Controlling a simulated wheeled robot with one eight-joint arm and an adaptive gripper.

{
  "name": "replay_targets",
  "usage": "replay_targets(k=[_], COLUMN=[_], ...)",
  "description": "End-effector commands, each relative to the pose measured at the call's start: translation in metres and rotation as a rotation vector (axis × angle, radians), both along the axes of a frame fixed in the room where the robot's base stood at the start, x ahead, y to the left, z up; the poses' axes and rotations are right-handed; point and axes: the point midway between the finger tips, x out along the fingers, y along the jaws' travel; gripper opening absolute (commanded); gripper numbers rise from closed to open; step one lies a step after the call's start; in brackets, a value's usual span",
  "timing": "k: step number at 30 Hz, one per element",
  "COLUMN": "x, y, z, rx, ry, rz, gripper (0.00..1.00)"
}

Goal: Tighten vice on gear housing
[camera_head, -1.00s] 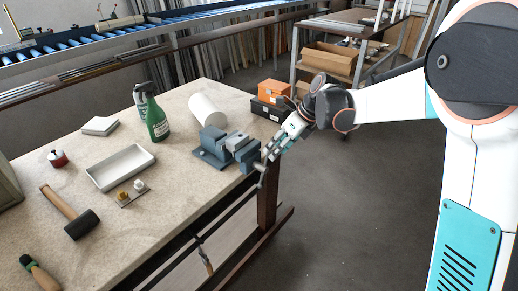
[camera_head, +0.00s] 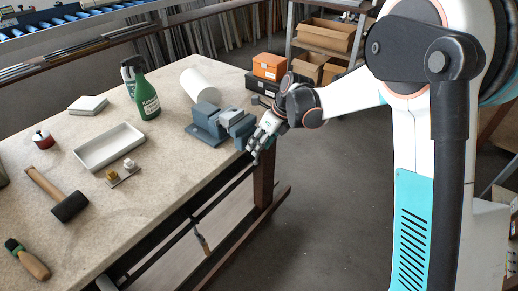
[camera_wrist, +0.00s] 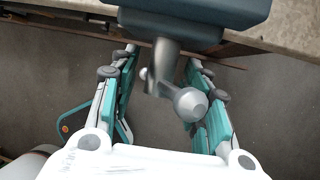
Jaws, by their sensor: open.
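The blue-grey vice (camera_head: 207,119) stands at the table's right edge in the head view. A lighter grey piece shows at its jaws; I cannot tell whether that is the gear housing. My gripper (camera_head: 255,149) is beside the vice's outer end, just off the table edge, and covers the handle there. In the wrist view the vice body (camera_wrist: 200,12) is at the top. Its grey metal handle (camera_wrist: 190,103), with a round knob, hangs down between the fingers of my gripper (camera_wrist: 162,60). The gripper is open, with gaps to the handle on both sides.
Orange (camera_head: 269,66) and black boxes stand behind my gripper. Floor right of the table is clear.

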Motion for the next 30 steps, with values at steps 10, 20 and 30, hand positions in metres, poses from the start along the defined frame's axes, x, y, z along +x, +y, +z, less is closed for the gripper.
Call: replay_targets(k=[10, 20, 30], x=[0.0011, 0.0012, 0.0086], y=[0.0045, 0.0044, 0.0088], z=[-0.0090, -0.0088, -0.0092], rx=[0.000, 0.001, 0.018], ry=[0.000, -0.001, 0.022], rz=[0.000, 0.000, 0.000], gripper=[0.43, 0.00, 0.00])
